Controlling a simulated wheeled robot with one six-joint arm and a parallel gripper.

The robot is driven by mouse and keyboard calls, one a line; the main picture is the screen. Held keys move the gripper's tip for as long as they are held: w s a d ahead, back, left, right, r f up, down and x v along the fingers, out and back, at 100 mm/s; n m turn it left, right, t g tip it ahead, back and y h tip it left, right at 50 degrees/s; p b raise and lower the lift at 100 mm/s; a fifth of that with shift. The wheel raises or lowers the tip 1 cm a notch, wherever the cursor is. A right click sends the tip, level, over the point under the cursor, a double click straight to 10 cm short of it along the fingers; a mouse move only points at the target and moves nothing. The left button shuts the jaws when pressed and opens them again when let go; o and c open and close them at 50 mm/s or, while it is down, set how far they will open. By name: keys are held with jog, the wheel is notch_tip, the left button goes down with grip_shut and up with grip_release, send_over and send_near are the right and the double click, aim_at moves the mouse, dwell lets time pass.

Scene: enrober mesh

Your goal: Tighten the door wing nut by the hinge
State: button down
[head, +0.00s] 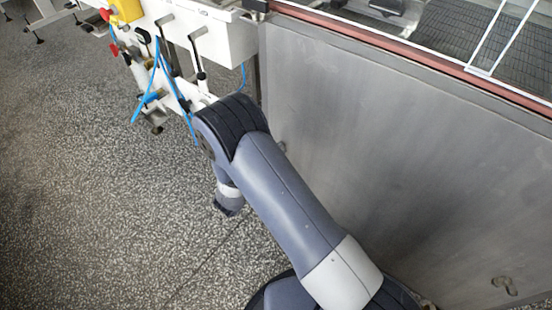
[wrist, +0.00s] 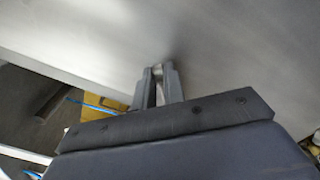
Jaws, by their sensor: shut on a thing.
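The grey metal door panel (head: 400,150) fills the right of the head view, and its flat face also spans the wrist view (wrist: 240,50). In the wrist view my gripper (wrist: 157,74) reaches the panel face, its two fingers close together on a small metal piece (wrist: 157,69), which looks like the wing nut. The fingers hide most of it, so its wing angle cannot be told. Another wing nut (head: 505,285) shows low at the panel's right. A small knob (head: 282,147) shows beside my arm. I cannot make out a hinge.
A white machine frame (head: 215,35) with levers, blue hoses (head: 160,85) and a red and yellow switch (head: 127,10) stands left of the panel. A reddish rail (head: 420,60) runs along the panel's top. The speckled floor (head: 90,190) at left is clear.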

jog(key=m+b, duration=0.3)
jog(key=b, duration=0.1)
jog(key=f+m+b, duration=0.1)
jog(key=m+b, duration=0.1)
jog(key=b, duration=0.2)
jog(key=m+b, duration=0.3)
jog(key=b, duration=0.1)
jog(key=shift+s+d+f+m, duration=0.2)
jog(key=shift+d+f+m, duration=0.05)
jog(key=shift+f+m, duration=0.1)
jog(key=shift+r+b, duration=0.1)
jog(key=shift+b, duration=0.35)
jog(key=c, duration=1.5)
grip_release()
jog(key=p+v, duration=0.2)
jog(key=v, duration=0.8)
jog(key=shift+s+a+p, duration=0.3)
jog(key=shift+p, duration=0.1)
jog(key=shift+w, duration=0.1)
